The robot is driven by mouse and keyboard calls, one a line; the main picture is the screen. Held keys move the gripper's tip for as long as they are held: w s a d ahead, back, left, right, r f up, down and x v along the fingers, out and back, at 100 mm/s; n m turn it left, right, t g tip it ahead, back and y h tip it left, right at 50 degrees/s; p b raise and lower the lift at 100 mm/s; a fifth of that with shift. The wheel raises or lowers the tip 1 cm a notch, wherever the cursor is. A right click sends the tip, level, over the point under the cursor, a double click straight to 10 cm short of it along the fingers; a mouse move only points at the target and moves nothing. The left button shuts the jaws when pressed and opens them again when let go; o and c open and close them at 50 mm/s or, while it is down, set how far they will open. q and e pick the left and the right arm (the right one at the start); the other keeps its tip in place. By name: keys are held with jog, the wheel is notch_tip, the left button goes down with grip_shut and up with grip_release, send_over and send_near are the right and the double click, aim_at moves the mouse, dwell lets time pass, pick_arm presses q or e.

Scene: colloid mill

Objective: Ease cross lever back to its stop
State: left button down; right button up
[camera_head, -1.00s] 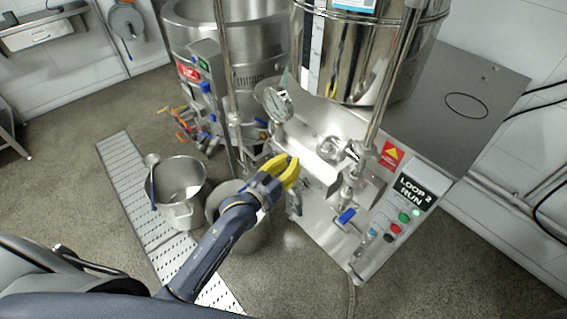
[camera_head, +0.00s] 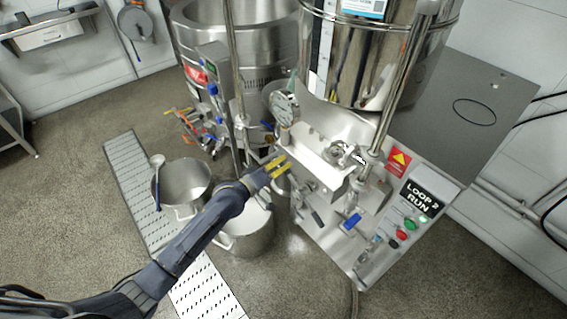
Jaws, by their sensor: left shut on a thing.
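My left gripper (camera_head: 277,164), with yellow fingers, reaches from the lower left to the left side of the colloid mill (camera_head: 320,160), just below the round gauge (camera_head: 285,107). Its fingers are shut on a small part there, which I take to be the cross lever; the fingers hide most of it, so its angle cannot be told. A grey metal handle (camera_head: 313,212) hangs below and right of the fingers. A blue-handled valve (camera_head: 351,221) sits further right on the mill's front. My right gripper is out of view.
Two steel pots stand by the perforated floor strip (camera_head: 130,190): one with a ladle (camera_head: 182,184), one (camera_head: 250,234) under my left wrist. A tall steel hopper (camera_head: 365,60) rises above the mill. A button panel (camera_head: 405,222) is at right. Open floor lies in front.

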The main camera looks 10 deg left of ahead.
pick_arm(q)
jog(key=shift+w+a+f+n, duration=0.15)
jog(key=shift+a+f+n, duration=0.1)
jog(key=shift+f+n, duration=0.25)
jog(key=c, duration=1.3)
grip_release()
jog(key=shift+v, duration=6)
